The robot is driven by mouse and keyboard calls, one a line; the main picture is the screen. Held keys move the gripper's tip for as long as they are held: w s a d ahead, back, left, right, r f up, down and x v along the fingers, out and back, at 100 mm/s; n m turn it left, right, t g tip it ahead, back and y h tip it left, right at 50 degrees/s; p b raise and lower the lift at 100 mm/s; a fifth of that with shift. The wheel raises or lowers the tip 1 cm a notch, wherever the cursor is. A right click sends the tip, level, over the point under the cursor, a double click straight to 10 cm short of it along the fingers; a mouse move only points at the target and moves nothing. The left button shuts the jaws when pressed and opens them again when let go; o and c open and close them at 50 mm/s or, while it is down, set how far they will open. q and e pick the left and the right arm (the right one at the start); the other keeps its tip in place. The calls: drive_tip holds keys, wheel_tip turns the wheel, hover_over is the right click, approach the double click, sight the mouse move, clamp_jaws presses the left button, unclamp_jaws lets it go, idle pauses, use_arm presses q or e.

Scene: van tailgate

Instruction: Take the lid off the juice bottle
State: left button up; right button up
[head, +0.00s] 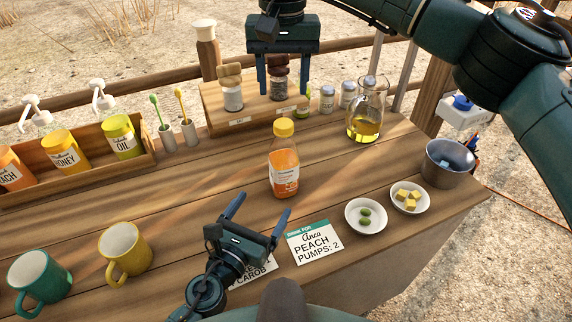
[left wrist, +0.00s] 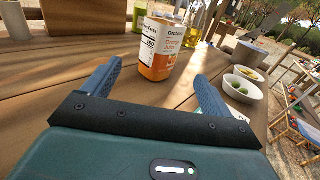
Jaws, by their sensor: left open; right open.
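The juice bottle (head: 284,165) stands upright on the wooden table, orange with a white label and a yellow lid (head: 285,128) on top. My right gripper (head: 285,92) is open and empty, behind and above the lid in the picture, in front of the rack.
A wooden rack (head: 215,110) with jars stands behind. An oil carafe (head: 367,115), two small dishes (head: 365,229) and a metal cup (head: 446,165) are right. A pump-bottle box (head: 150,150) and two mugs (head: 122,245) are left. A peach card (head: 314,242) lies in front.

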sight(278, 182)
use_arm(q)
drive_tip(key=x, duration=1.1)
drive_tip(key=shift+w+d, duration=0.2)
drive_tip(key=shift+w, duration=0.15)
